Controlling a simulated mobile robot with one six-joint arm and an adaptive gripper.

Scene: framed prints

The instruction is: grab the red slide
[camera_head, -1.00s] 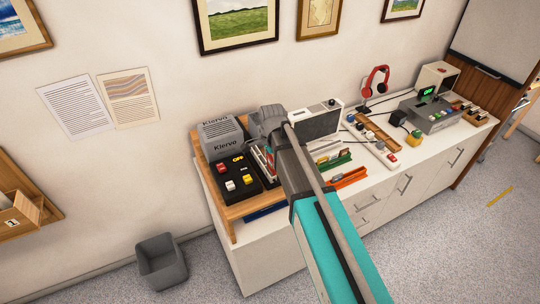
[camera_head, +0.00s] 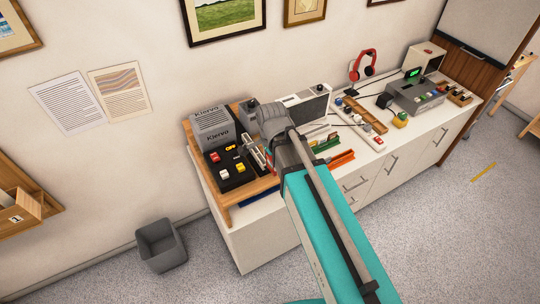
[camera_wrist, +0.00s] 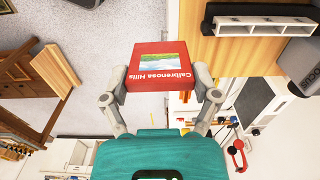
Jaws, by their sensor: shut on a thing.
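In the wrist view, a red slide (camera_wrist: 160,68) with a small landscape picture and an upside-down label reading roughly "Calbrenosa Hills" is between the two grey fingers. My gripper (camera_wrist: 160,96) is shut on the slide's two sides. The slide appears clear of the wooden surface beyond it. In the head view, my arm comes in from the lower right to the counter's left part, and the fingers are small and hard to make out beside the black button box (camera_head: 230,167).
Several items, a white device (camera_head: 306,104) and red headphones (camera_head: 363,65) crowd the white counter (camera_head: 265,235). A grey bin (camera_head: 161,245) stands on open floor at left.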

